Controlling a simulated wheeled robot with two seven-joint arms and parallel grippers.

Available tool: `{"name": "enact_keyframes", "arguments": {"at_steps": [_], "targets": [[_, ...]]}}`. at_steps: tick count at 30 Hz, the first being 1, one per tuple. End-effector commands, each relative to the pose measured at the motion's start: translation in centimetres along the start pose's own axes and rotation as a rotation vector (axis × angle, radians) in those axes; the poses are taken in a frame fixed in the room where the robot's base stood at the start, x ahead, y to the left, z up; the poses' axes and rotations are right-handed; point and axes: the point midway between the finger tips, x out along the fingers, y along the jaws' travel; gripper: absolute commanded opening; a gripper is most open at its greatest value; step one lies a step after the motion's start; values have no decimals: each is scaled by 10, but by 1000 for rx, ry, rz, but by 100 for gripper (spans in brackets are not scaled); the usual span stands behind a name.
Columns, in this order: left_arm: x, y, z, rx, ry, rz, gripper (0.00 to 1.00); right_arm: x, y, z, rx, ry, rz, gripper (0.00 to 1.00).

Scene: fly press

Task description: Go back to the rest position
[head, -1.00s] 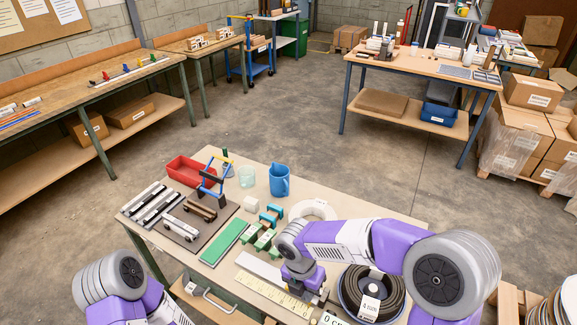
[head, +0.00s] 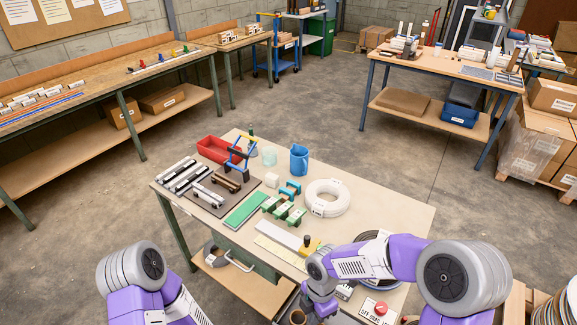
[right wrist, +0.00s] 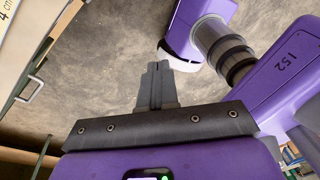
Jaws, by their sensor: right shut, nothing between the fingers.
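My right arm reaches in from the right in the head view, and its gray wrist (head: 318,270) hangs at the near edge of the workbench (head: 375,205). In the right wrist view the right gripper (right wrist: 156,68) has its two fingers together with nothing between them. Bare concrete floor shows behind the fingertips, and the bench edge is off to the left. In the head view the right fingertips cannot be made out. My left arm shows at the lower left, bent, and its gripper is outside the picture.
The bench holds a red bin (head: 219,150), a blue jug (head: 299,159), a white coil (head: 326,198), green blocks (head: 284,209), a green strip (head: 245,209) and a red button (head: 380,308) near my right arm. A handle (right wrist: 30,92) juts from the bench front. Open floor lies beyond the bench.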

Motion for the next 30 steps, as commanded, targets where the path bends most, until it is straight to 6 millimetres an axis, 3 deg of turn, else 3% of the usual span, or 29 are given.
{"name": "enact_keyframes", "arguments": {"at_steps": [5, 8, 12, 18, 24, 30], "targets": [[0, 0, 1, 0, -3, 0, 0, 47, -8, -9, 376, 139, 14, 0], [0, 0, 1, 0, -3, 0, 0, 79, -16, -15, 695, 233, 9, 0], [0, 0, 1, 0, -3, 0, 0, 125, -33, -16, 1267, 354, -16, 0], [0, 0, 1, 0, -3, 0, 0, 168, -61, -6, 1943, 427, -37, 0], [0, 0, 1, 0, -3, 0, 0, 183, -76, 3, 2235, 441, -27, 0], [0, 0, 1, 0, -3, 0, 0, 184, -76, 4, 2258, 444, -23, 0]]}}
